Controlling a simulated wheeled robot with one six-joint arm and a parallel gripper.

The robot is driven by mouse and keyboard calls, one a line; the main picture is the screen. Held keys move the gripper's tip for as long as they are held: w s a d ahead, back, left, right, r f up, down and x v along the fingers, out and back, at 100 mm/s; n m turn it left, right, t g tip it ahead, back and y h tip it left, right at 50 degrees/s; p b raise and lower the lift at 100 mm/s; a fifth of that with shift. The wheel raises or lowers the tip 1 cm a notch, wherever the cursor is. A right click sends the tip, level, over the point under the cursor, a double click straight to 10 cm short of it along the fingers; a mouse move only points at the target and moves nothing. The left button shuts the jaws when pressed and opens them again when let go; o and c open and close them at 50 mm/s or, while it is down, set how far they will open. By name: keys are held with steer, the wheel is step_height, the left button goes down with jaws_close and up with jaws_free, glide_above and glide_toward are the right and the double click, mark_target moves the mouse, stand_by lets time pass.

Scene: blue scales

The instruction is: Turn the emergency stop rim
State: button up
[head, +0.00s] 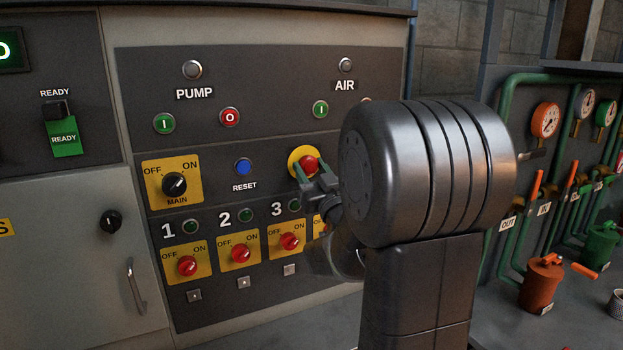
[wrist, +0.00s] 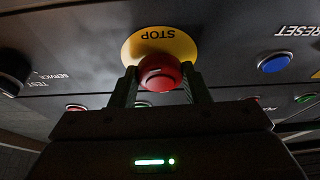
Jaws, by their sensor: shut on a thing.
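The emergency stop is a red mushroom button (head: 308,164) on a round yellow plate (head: 296,155), on the dark control panel. In the wrist view the red button (wrist: 160,73) sits in front of the yellow plate marked STOP (wrist: 152,36), whose lettering is upside down. My gripper (head: 311,180) is at the button, and in the wrist view its two fingers (wrist: 160,84) stand on either side of the red rim, shut on it. My arm hides part of the panel to the right of the button in the head view.
A blue RESET button (head: 243,167) and a black MAIN switch (head: 174,184) are left of the stop. Red numbered switches (head: 241,254) sit below. Green pipes with gauges (head: 545,120) and orange-handled valves stand at right.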

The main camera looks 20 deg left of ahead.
steer(key=m+t+h+b, duration=0.1)
steer(key=m+b, duration=0.1)
steer(key=m+t+h+b, duration=0.1)
steer(key=m+b, duration=0.1)
steer(key=m, duration=0.1)
steer(key=shift+s+a+f, duration=0.1)
steer(key=shift+f, duration=0.05)
steer(key=shift+m+h+b, duration=0.5)
steer(key=shift+m+b, duration=0.25)
steer(key=shift+m, duration=0.75)
steer(key=shift+r+m+t, duration=0.2)
steer(key=shift+m+t, duration=0.1)
steer(key=o, duration=1)
steer(key=b+v, duration=0.3)
steer(key=v, duration=1.1)
steer(key=shift+a+r, duration=0.1)
steer(key=shift+r, duration=0.1)
